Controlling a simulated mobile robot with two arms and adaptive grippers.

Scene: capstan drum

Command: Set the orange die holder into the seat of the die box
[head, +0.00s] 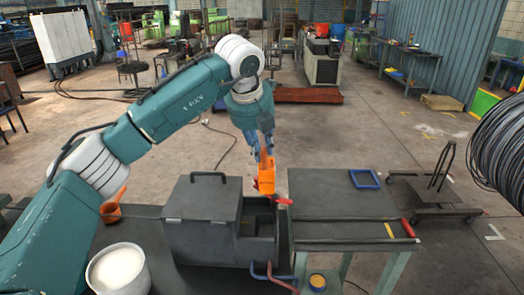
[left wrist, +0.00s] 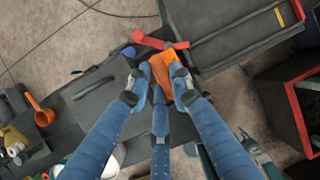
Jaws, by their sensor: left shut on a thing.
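My left gripper (head: 262,153) is shut on the orange die holder (head: 266,178), which hangs below the fingers. In the left wrist view the holder (left wrist: 164,66) sits between the blue fingertips (left wrist: 162,72). The dark grey die box (head: 203,228) stands on the bench with its handled lid section at left and an open recess (head: 258,228) at right. The holder is over the back of that recess, apparently above the rim; the exact gap is hard to tell. In the left wrist view the fingers hide part of the box (left wrist: 105,100). My right gripper is not in view.
A red handle (head: 284,201) sticks out beside the box, near the holder. A dark side table (head: 340,207) with a blue frame (head: 364,179) stands at right. A white bucket (head: 118,270) and an orange scoop (head: 112,208) are at left.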

